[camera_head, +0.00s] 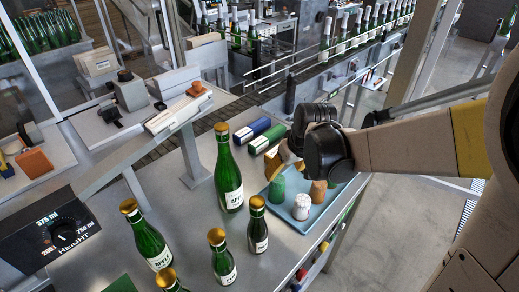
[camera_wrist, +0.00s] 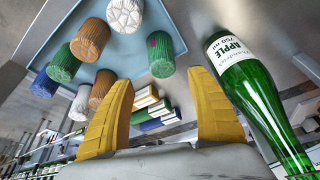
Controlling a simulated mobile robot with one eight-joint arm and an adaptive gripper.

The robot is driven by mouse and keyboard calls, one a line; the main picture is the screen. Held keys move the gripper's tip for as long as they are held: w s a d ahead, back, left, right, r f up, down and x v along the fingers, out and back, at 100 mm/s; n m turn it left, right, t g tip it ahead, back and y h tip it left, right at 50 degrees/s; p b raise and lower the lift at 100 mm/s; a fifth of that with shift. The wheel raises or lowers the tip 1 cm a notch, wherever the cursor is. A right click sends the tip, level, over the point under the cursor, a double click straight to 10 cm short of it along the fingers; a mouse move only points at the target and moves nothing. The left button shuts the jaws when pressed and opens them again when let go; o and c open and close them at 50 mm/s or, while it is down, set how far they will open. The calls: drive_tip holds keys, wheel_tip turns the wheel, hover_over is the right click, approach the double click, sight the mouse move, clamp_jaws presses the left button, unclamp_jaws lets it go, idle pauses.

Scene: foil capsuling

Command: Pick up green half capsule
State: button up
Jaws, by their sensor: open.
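A green half capsule (camera_wrist: 161,54) with a small red mark shows in the wrist view, just beyond and between the fingertips of my gripper (camera_wrist: 161,80). The two yellow fingers are spread wide with nothing between them. A second green capsule (camera_wrist: 64,64) is farther left in that view. In the head view one green capsule (camera_head: 276,190) stands on the near left part of the blue tray (camera_head: 295,222). My gripper (camera_head: 277,160) is above and behind it, its fingers partly hidden by my wrist.
A white capsule (camera_head: 301,206) and a brown one (camera_head: 317,191) are close beside the green capsule. A tall green bottle (camera_head: 229,170) stands left of the tray; it also shows in the wrist view (camera_wrist: 252,88). Green and blue boxes (camera_head: 267,138) lie behind. Smaller bottles (camera_head: 257,228) stand in front.

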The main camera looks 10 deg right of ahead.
drive_tip(key=x, duration=0.2)
drive_tip(key=b+x, duration=0.1)
drive_tip(key=x, duration=0.1)
drive_tip(key=b+x, duration=0.1)
drive_tip(key=x, duration=0.2)
drive_tip(key=shift+w+a, duration=0.1)
drive_tip(key=shift+a, duration=0.15)
drive_tip(key=shift+c, duration=0.5)
drive_tip(key=c, duration=0.7)
